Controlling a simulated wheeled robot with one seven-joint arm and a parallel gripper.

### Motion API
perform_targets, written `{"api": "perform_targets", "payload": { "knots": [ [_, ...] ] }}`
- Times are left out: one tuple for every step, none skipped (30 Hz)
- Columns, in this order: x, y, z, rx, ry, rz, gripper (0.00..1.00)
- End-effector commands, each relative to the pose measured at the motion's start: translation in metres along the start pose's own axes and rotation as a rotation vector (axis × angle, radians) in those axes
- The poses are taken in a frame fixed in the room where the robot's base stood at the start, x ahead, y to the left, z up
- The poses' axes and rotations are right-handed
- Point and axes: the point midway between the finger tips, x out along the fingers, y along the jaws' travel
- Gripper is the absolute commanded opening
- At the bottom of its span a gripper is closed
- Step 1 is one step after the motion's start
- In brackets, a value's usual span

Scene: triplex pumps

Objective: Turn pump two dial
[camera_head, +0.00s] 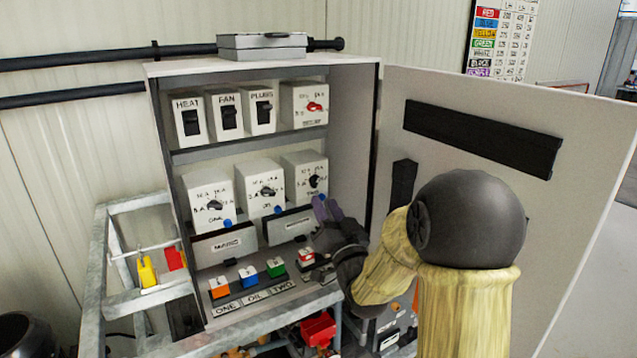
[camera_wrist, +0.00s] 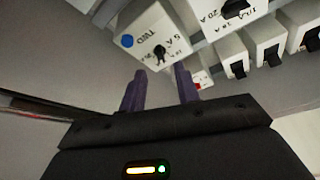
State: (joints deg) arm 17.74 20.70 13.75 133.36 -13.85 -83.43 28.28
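The pump two dial is a small black knob (camera_head: 315,182) on the rightmost white box (camera_head: 303,167) of the cabinet's middle row. In the wrist view the picture is turned over, and the dial (camera_wrist: 159,52) shows on the box marked TWO (camera_wrist: 150,32), with a blue button (camera_wrist: 127,41) beside it. My gripper (camera_wrist: 160,76) has two purple fingers spread apart with nothing between them. The dial appears just beyond the gap between the fingertips; I see no contact. In the head view my gripper (camera_head: 323,208) is just below the dial, and my dark wrist hides part of the lower shelf.
Dials ONE (camera_head: 214,205) and OIL (camera_head: 268,191) stand to the left. Switch boxes HEAT, FAN and PLUGS (camera_head: 262,108) and a red-knobbed box (camera_head: 308,105) fill the upper shelf. Coloured buttons (camera_head: 248,275) line the bottom. The open cabinet door (camera_head: 590,130) stands at right.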

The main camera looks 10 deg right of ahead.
Motion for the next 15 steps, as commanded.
{"api": "perform_targets", "payload": {
  "knots": [
    [0.011,-0.002,-0.002,0.001,0.001,-0.002,0.32],
    [0.016,-0.002,-0.002,0.001,0.001,-0.001,0.32],
    [0.023,-0.002,-0.003,0.002,0.001,-0.002,0.32],
    [0.028,-0.002,-0.003,0.002,0.001,-0.002,0.32],
    [0.033,-0.002,-0.002,0.002,0.001,-0.001,0.32],
    [0.039,-0.001,-0.002,0.002,0.000,-0.001,0.32],
    [0.043,-0.001,-0.002,0.001,0.001,-0.001,0.32],
    [0.046,-0.001,-0.002,0.001,0.001,-0.001,0.32],
    [0.050,-0.001,-0.001,0.001,0.000,-0.001,0.32],
    [0.052,-0.001,-0.001,0.001,0.000,-0.001,0.32],
    [0.054,-0.001,-0.001,0.001,0.000,-0.001,0.32],
    [0.056,-0.001,-0.001,0.001,-0.001,-0.001,0.32],
    [0.056,-0.001,0.000,0.001,-0.001,-0.001,0.32],
    [0.057,-0.001,0.000,0.001,-0.001,-0.001,0.32],
    [0.057,0.000,0.000,0.001,0.000,0.000,0.32]
  ]
}}
